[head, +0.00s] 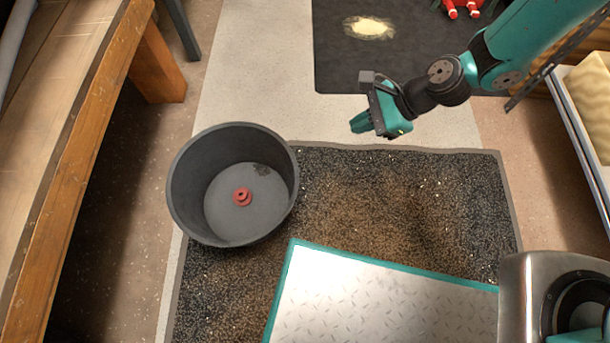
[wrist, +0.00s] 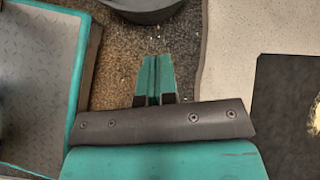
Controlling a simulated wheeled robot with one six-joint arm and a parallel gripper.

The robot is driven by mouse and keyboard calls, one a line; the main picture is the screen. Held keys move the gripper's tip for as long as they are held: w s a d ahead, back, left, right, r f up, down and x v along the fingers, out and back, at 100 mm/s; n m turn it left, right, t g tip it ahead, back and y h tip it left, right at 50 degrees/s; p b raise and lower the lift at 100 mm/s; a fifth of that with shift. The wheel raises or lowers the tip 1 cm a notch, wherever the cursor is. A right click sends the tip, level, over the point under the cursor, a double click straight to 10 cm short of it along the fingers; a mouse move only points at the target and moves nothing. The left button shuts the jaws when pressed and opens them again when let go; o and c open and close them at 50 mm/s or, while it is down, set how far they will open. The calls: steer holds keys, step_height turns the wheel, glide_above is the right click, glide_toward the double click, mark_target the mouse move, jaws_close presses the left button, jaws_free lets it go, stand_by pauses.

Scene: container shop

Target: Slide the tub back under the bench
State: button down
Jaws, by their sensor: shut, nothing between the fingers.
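The tub (head: 285,205) is a round, dark grey, open container on the floor, left of centre in the head view. It stands partly on the speckled mat and has a small red ringed object (head: 242,197) inside. The bench (head: 75,130) is the wooden one along the left edge, with shaded floor beneath it; the tub is to its right, out in the open. My gripper (head: 361,122) is shut and empty, to the upper right of the tub and apart from it. In the wrist view, the closed fingers (wrist: 155,78) point toward the tub's edge (wrist: 145,8) at the top.
A bench leg (head: 158,62) stands above and left of the tub. The speckled dark mat (head: 400,195) covers the middle floor. A black mat (head: 345,55) with a pale patch lies at the top. A pale-topped rack (head: 585,110) stands at the right edge.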

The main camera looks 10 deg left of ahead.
step_height(320, 180, down, 9)
steer(key=m+b, duration=0.2)
steer(key=b, duration=0.9)
glide_toward(292, 166)
steer(key=w+x, duration=0.1)
steer(key=x, duration=0.5)
steer(key=shift+s+f, duration=0.25)
steer(key=shift+f, duration=0.35)
